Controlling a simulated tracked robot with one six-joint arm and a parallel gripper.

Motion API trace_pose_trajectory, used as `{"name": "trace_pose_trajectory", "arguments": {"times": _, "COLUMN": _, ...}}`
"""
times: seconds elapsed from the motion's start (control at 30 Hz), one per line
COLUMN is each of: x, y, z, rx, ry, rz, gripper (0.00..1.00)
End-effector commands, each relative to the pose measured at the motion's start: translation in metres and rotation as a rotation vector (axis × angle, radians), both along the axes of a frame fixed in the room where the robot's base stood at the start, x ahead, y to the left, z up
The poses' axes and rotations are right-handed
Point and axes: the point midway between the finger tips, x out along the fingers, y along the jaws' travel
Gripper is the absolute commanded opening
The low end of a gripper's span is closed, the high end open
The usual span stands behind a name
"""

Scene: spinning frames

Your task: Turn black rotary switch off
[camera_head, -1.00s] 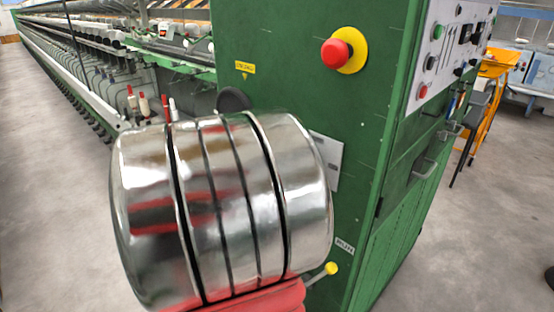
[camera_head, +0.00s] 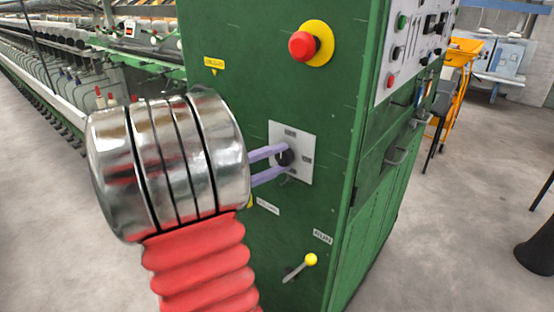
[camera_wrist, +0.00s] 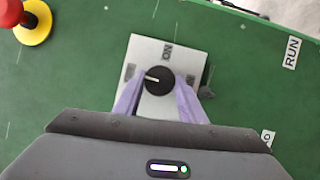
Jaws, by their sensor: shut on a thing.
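The black rotary switch (camera_head: 284,157) sits on a light grey plate (camera_head: 303,165) on the green cabinet's side. In the wrist view the round black knob (camera_wrist: 159,81) has a white pointer line aimed left, and the word ON on the plate is above and right of it. My gripper (camera_head: 285,161) has two purple fingers, one on each side of the knob. In the wrist view my gripper (camera_wrist: 159,84) is shut on the knob, its fingertips at the left and right sides. The lower plate markings are hidden by my wrist.
A red emergency button on a yellow disc (camera_head: 318,44) is above the plate. A lever with a yellow ball (camera_head: 310,259) sticks out below. A control panel (camera_head: 411,45) is around the corner.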

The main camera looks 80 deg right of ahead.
Motion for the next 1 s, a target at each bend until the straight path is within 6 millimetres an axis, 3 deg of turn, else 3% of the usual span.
{"name": "trace_pose_trajectory", "arguments": {"times": 0.57, "x": -0.0001, "y": 0.0005, "z": -0.0046, "rx": 0.031, "ry": 0.048, "rz": 0.001, "gripper": 0.15}}
{"name": "trace_pose_trajectory", "arguments": {"times": 0.6, "x": -0.0001, "y": 0.0005, "z": -0.0047, "rx": 0.031, "ry": 0.048, "rz": 0.001, "gripper": 0.38}}
{"name": "trace_pose_trajectory", "arguments": {"times": 0.87, "x": -0.0001, "y": 0.0002, "z": -0.003, "rx": 0.026, "ry": 0.047, "rz": 0.002, "gripper": 0.55}}
{"name": "trace_pose_trajectory", "arguments": {"times": 1.0, "x": 0.0, "y": 0.0001, "z": -0.0023, "rx": 0.025, "ry": 0.047, "rz": 0.001, "gripper": 0.55}}
